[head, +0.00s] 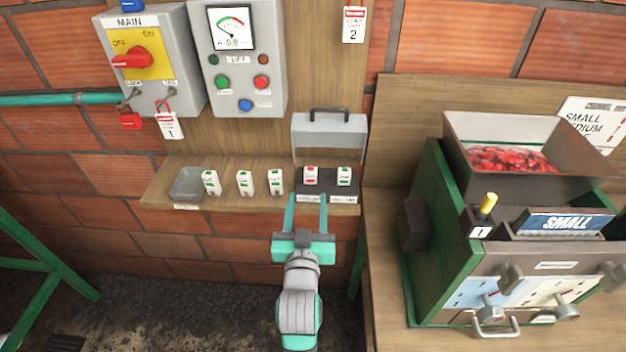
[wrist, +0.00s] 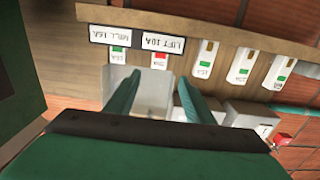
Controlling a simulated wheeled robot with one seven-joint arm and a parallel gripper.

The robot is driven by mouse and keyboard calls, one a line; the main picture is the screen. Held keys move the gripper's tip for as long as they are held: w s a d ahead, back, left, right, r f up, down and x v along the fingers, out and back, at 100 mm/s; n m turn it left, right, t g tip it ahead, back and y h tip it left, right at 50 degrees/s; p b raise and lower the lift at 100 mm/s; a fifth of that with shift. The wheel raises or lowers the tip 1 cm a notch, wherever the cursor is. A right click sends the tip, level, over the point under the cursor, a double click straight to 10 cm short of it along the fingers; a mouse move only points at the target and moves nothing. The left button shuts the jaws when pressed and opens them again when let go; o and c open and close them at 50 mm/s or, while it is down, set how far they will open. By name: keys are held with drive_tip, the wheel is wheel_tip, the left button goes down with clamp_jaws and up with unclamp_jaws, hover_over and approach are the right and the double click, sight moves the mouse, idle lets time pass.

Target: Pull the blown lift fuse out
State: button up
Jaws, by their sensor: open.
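The lift fuse (head: 310,176) is a white cartridge with a red mark, upright in the left slot of a black fuse block (head: 327,187) on the wooden shelf. It also shows in the wrist view (wrist: 160,60), upside down, beside the label LIFT 10A (wrist: 163,42). A green-marked fuse (head: 344,176) stands to its right, by the label MILL 16A (wrist: 110,34). My gripper (head: 306,203) is open and empty, just in front of the block. In the wrist view its fingers (wrist: 158,90) lie either side of the lift fuse's line, apart from it.
The block's grey cover (head: 328,136) stands open behind the fuses. Several green-marked objects stand left: three white fuses (head: 245,182) beside a grey tray (head: 187,183). The main switch (head: 132,60) points to OFF, with a red padlock (head: 130,121). A green machine (head: 430,230) stands right.

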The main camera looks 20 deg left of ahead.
sight(311, 176)
drive_tip(key=shift+f+x, duration=0.15)
drive_tip(key=shift+x, duration=2.2)
drive_tip(key=shift+f+x, duration=0.15)
drive_tip(key=shift+x, duration=2.25)
drive_tip(key=shift+w+d, duration=0.1)
drive_tip(key=shift+d, duration=0.1)
drive_tip(key=c, duration=1.1)
